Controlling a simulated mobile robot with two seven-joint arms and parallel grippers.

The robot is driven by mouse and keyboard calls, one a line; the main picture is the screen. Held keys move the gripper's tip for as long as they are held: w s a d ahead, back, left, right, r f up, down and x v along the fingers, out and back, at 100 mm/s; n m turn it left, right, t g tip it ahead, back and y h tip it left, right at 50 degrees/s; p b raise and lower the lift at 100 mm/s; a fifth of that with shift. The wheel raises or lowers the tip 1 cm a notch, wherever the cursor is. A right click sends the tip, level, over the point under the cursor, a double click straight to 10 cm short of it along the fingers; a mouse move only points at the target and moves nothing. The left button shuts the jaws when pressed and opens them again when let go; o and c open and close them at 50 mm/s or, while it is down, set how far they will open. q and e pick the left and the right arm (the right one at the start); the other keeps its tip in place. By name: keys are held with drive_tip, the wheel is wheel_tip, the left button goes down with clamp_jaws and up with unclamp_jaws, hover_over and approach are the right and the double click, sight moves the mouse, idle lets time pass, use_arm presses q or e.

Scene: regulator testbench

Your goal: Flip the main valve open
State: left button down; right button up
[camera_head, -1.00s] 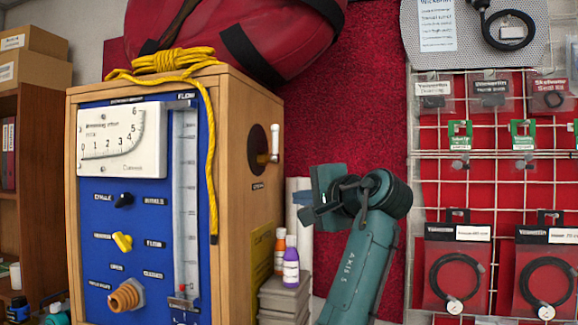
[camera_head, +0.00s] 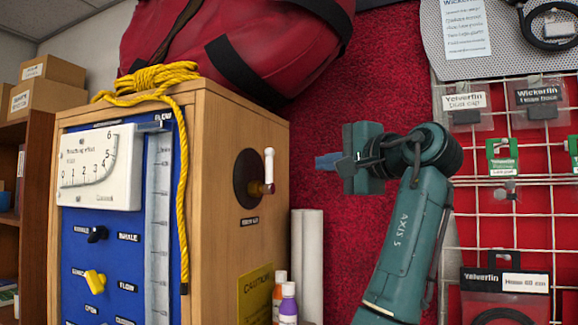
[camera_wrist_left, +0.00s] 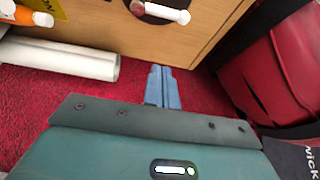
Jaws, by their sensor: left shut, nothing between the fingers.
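A valve with a white handle (camera_head: 269,165) sits on the right side wall of the wooden test cabinet (camera_head: 225,130). Its handle stands upright from a brass-coloured stem on a dark round plate; the label below is too small to read. In the wrist view the white handle (camera_wrist_left: 168,14) shows at the top edge. My left gripper (camera_head: 320,162) is to the right of the handle, apart from it, with its blue fingers pointing at the cabinet. The fingers are shut and empty, also in the wrist view (camera_wrist_left: 162,80). My right gripper is not in view.
The cabinet's blue front panel (camera_head: 120,260) carries a gauge and knobs. A yellow rope (camera_head: 184,190) hangs over it. A red bag (camera_head: 225,40) lies on top. White rolls (camera_head: 307,260) and small bottles (camera_head: 288,303) stand below my gripper. A wire rack (camera_head: 510,220) is at right.

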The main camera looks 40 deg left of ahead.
sight(269, 169)
use_arm(q)
drive_tip(key=p+x, duration=0.3)
drive_tip(key=x, duration=0.7)
drive_tip(key=shift+s+d+f, duration=0.1)
drive_tip(key=shift+s, duration=0.8)
drive_tip(key=shift+s+d, duration=0.15)
drive_tip(key=shift+s, duration=0.75)
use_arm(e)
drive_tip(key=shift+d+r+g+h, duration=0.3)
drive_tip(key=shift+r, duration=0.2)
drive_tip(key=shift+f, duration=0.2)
use_arm(q)
drive_tip(key=shift+s+n+y+b, duration=0.1)
drive_tip(key=shift+n+y+b, duration=0.25)
drive_tip(key=shift+n, duration=0.35)
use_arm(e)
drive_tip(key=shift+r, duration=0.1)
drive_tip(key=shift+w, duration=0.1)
